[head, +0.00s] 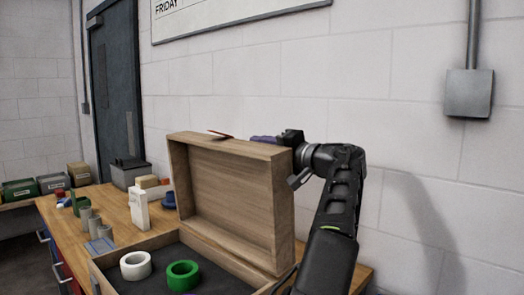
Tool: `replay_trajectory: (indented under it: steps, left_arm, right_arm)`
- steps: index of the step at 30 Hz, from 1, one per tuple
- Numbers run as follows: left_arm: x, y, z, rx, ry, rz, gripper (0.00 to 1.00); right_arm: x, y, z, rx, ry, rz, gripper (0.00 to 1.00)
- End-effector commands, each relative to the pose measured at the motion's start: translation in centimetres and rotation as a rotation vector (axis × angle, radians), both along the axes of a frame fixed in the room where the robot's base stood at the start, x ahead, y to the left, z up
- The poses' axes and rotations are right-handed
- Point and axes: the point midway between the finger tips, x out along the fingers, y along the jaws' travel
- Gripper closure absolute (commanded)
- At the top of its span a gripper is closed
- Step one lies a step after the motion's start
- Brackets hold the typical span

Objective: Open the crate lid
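The wooden crate (145,247) sits on the workbench with a dark inside, cut off by the bottom edge. Its lid (225,190) stands raised, nearly upright, at the crate's back, with its hollow inner side toward me. My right gripper (292,158) is at the lid's upper right corner, close against its right side. Its fingertips are partly hidden by the lid, so I cannot tell if they grip it. My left gripper is not in view.
White tape (136,265) and green tape (183,275) rolls lie in the crate. A white bottle (139,208), grey cylinders (90,222) and a dark bin (129,174) stand on the workbench (62,215) to the left. A wall (400,130) rises close behind the lid.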

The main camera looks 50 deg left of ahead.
Motion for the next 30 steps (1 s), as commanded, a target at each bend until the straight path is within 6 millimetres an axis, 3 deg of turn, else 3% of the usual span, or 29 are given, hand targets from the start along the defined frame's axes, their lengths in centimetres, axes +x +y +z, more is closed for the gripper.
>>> replay_trajectory:
  steps: [8,21,30]
  left_arm:
    - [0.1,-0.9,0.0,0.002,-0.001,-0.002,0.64]
    - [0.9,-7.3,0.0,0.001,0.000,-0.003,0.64]
    - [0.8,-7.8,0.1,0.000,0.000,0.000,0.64]
  right_arm:
    - [0.0,0.0,-0.3,0.000,0.000,0.000,0.20]
    - [0.0,0.0,-1.7,0.000,0.000,0.001,0.20]
    - [0.0,0.0,-1.7,0.000,0.000,0.001,0.20]
